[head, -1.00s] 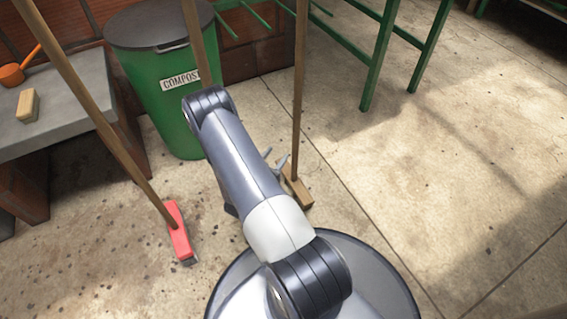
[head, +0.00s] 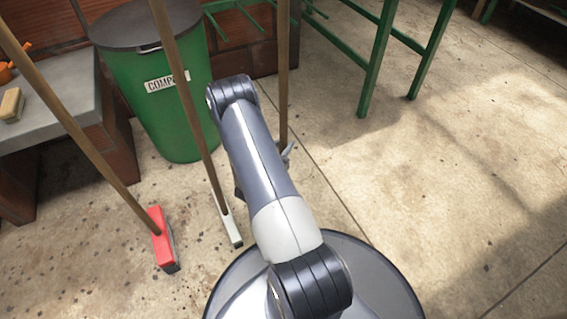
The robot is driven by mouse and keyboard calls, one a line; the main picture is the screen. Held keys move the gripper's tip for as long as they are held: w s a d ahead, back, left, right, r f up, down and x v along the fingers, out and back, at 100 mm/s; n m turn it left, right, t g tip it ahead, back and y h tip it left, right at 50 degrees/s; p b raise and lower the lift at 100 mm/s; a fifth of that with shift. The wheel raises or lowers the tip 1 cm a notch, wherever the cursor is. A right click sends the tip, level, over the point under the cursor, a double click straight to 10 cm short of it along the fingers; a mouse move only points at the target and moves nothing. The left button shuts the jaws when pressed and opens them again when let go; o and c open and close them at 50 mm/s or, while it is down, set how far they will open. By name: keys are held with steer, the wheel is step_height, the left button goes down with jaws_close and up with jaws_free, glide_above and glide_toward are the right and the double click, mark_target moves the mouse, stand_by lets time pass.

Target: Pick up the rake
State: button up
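Three long wooden handles stand upright or leaning in the head view; none is clearly a rake. One ends in a red head (head: 160,238) on the floor at left. The middle one ends in a narrow white head (head: 229,226) on the floor, just left of my arm. My gripper (head: 287,153) is mostly hidden by my arm.
A green compost bin (head: 155,115) stands behind the handles. A grey-topped bench (head: 50,112) with a brush block (head: 11,104) is at left. A green metal frame (head: 375,65) stands at the back. The concrete floor at right is clear.

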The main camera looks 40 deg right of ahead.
jaws_close()
stand_by(1.0)
